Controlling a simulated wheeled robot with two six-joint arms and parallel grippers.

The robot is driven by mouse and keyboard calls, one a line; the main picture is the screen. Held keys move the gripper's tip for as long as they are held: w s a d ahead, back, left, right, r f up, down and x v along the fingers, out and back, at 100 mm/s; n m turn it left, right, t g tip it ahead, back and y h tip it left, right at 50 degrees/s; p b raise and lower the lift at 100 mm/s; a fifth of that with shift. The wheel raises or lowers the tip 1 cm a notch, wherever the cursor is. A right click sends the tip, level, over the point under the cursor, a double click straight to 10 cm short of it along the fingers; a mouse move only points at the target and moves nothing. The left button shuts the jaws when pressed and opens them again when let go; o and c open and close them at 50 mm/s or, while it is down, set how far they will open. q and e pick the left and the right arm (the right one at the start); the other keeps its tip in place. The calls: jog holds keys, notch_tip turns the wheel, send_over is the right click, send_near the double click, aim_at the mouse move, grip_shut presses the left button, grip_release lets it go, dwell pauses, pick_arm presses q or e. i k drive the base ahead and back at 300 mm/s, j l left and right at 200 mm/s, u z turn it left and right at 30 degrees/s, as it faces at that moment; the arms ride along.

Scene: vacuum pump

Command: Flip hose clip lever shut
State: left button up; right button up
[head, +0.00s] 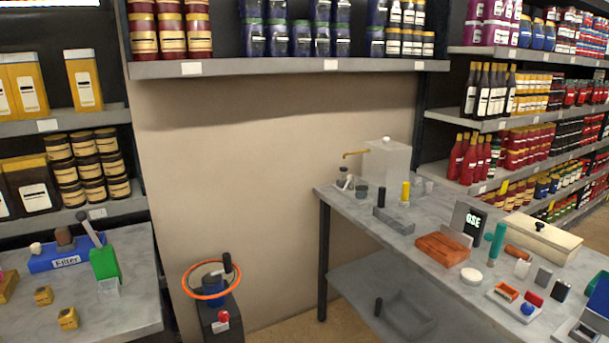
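Neither gripper is in view. I cannot clearly make out a hose clip or its lever, nor whether one is open or shut. A dark pedestal (220,319) stands on the floor between the two tables, with a red knob (223,316) on its front. On its top are an orange ring (190,292), a blue round part (213,285) and an upright black handle (227,263). Whether any of these belongs to a hose clip, I cannot tell.
The left table (137,311) holds a blue box marked "Filter" (66,255), a green scoop (105,263) and small yellow blocks (68,318). The right table (350,200) carries a white tank (387,161) and many small items. Stocked shelves stand behind.

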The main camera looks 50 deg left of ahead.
aim_at(349, 178)
jog(key=u, duration=1.3)
jog(key=i+u, duration=0.35)
jog(key=i+l+u, duration=0.2)
jog(key=i+u, duration=0.2)
jog(key=i+l+u, duration=0.35)
jog(key=k+j, duration=0.05)
jog(key=j, duration=0.05)
